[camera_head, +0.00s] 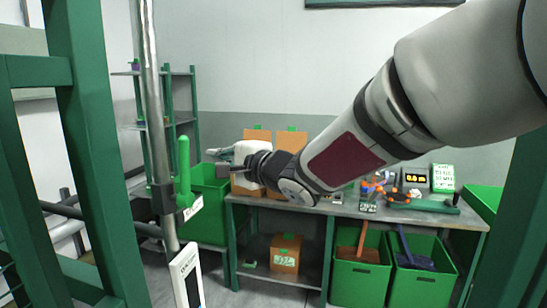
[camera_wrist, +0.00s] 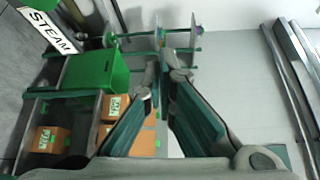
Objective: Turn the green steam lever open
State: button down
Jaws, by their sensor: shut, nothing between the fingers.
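The green steam lever (camera_head: 184,168) stands upright beside the vertical metal pipe (camera_head: 153,95), on a dark valve body (camera_head: 162,200). A white tag (camera_head: 193,209) hangs at its lower end. In the wrist view the tag (camera_wrist: 52,31) reads STEAM, at the upper left, with a bit of green (camera_wrist: 40,4) above it. My gripper (camera_head: 222,165) is to the right of the lever in the head view, apart from it, pointing left. It is shut and empty. In the wrist view its fingers (camera_wrist: 166,75) come close together and touch neither lever nor tag.
Behind is a workbench (camera_head: 300,205) with cardboard boxes (camera_head: 291,145), small items and a display. Green bins (camera_head: 360,268) stand under it, and another (camera_head: 209,200) stands left of it. A green frame post (camera_head: 95,150) is at the left. A white panel (camera_head: 186,275) is below the lever.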

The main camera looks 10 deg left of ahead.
aim_at(184, 163)
jog(key=shift+s+a+r+p, duration=0.1)
jog(key=shift+s+a+p, duration=0.25)
jog(key=shift+s+a, duration=0.35)
jog(key=shift+s+a+r+p, duration=0.1)
jog(key=shift+s+a+p, duration=0.3)
jog(key=shift+s, duration=0.4)
jog(key=shift+s, duration=0.1)
jog(key=shift+s+a+r+b, duration=0.1)
jog(key=shift+s+a+b, duration=0.1)
jog(key=shift+s, duration=0.25)
jog(key=shift+s+a+b, duration=0.1)
jog(key=shift+s+b, duration=0.1)
jog(key=shift+s, duration=0.35)
